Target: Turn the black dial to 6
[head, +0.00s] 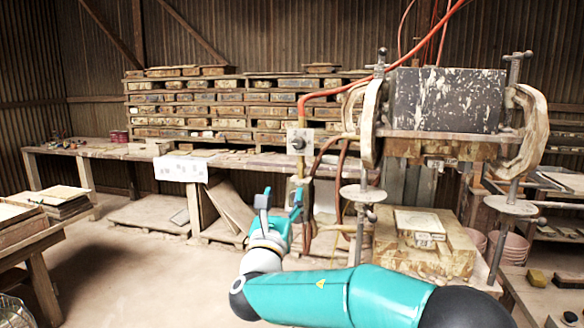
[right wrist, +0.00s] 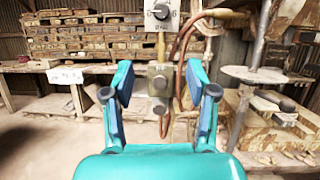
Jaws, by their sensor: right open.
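The black dial (head: 298,143) is a small round knob on a pale plate (head: 304,132) fixed to the pipework left of the press. In the right wrist view the dial (right wrist: 161,12) is at the top edge, its plate partly cut off. Marks show on both sides of the knob, but I cannot read its setting surely. My right gripper (head: 281,203) is open and empty, below and in front of the dial, apart from it. In the right wrist view its fingers (right wrist: 160,88) stand wide apart below the dial. My left gripper is not in view.
A metal box (right wrist: 160,80) on the pipe sits below the dial, behind the fingers. Red hoses (right wrist: 187,60) hang right of it. The tile press (head: 447,100) stands at the right. A long bench (head: 100,150) and stacked tile racks (head: 240,105) are behind. Open floor lies at left.

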